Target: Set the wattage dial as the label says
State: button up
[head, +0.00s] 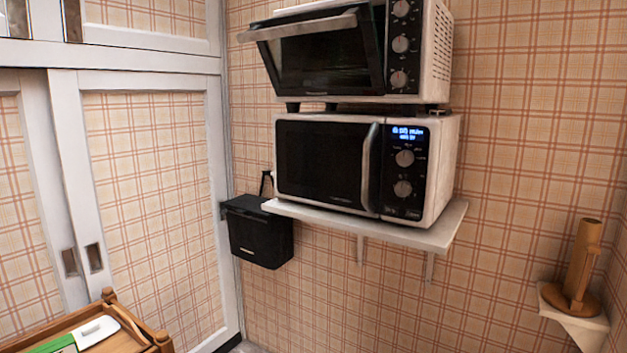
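A white microwave (328,160) with a black front stands on a wall shelf. Its control panel has a small lit blue display (409,133), whose text is too small to read surely. Below it are an upper dial (404,158) and a lower dial (402,189). I cannot tell which one sets the wattage, or where either points. The microwave door, with its curved handle (368,166), looks shut. A green and white item (88,335) lies in a wooden tray at the lower left; I can read no label on it. My gripper is not in view.
A toaster oven (325,50) with several knobs and a slightly open door sits above the microwave. The white shelf (441,231) holds them. A black box (257,231) hangs at left; a wooden holder (582,262) stands right. The wooden tray (108,296) is low left.

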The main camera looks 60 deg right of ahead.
aim_at(405, 158)
jog(key=k, duration=0.5)
jog(key=z, duration=0.6)
jog(key=i, duration=0.45)
jog(key=z, duration=1.35)
